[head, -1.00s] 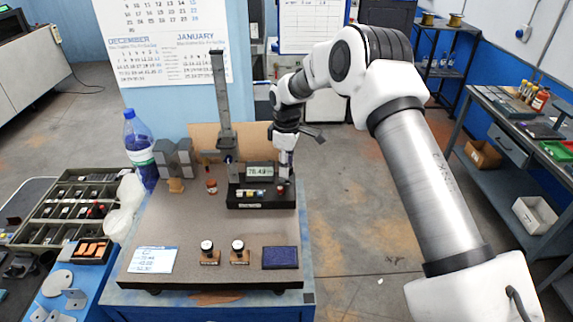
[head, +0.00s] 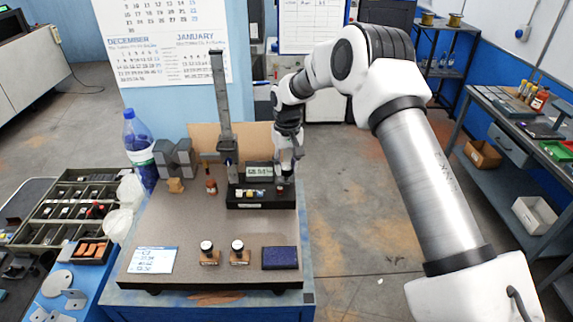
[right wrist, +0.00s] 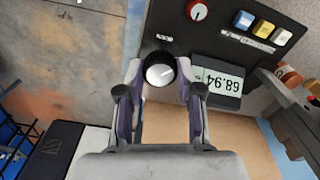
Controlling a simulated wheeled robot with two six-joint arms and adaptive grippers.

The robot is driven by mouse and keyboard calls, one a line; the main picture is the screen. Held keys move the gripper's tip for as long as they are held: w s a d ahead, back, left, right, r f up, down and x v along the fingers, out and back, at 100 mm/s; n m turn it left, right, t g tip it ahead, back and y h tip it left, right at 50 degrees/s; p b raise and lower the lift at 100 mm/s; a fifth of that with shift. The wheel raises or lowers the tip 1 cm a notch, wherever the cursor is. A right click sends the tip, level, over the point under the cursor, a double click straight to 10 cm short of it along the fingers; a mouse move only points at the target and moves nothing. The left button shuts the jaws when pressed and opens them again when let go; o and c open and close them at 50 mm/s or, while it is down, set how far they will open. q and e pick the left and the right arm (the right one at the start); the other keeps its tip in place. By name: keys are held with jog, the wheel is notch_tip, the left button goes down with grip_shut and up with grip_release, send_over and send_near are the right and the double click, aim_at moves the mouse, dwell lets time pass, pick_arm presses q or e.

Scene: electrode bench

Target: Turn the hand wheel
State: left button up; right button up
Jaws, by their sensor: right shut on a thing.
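The hand wheel (right wrist: 160,70) is a small black round knob with a pale face and a pointer mark, on a black instrument box (right wrist: 262,20) in the right wrist view. My right gripper (right wrist: 158,76) is shut on it, one finger on either side of its rim. In the head view my right gripper (head: 287,177) points down at the right back of the same box (head: 247,202) and hides the wheel. A digital display (right wrist: 217,81) with a lit number stands beside the wheel, upside down in the wrist view. My left gripper is not in view.
A red knob (right wrist: 196,10) and coloured buttons (right wrist: 264,28) are on the box near the wheel. A grey upright stand (head: 222,105) is just left of it. Two small round-topped pieces, a card (head: 154,260) and a dark blue pad (head: 280,258) lie at the bench front.

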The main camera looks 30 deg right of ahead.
jog(key=m, duration=0.5)
jog(key=shift+s+f+m, duration=0.2)
jog(key=shift+f+m, duration=0.05)
jog(key=shift+m, duration=0.05)
jog(key=m, duration=0.5)
jog(key=shift+m, duration=0.3)
jog(key=m, duration=0.5)
jog(key=shift+m, duration=2.4)
jog(key=o, duration=1.2)
jog(key=shift+c, duration=0.2)
jog(key=shift+w, duration=0.15)
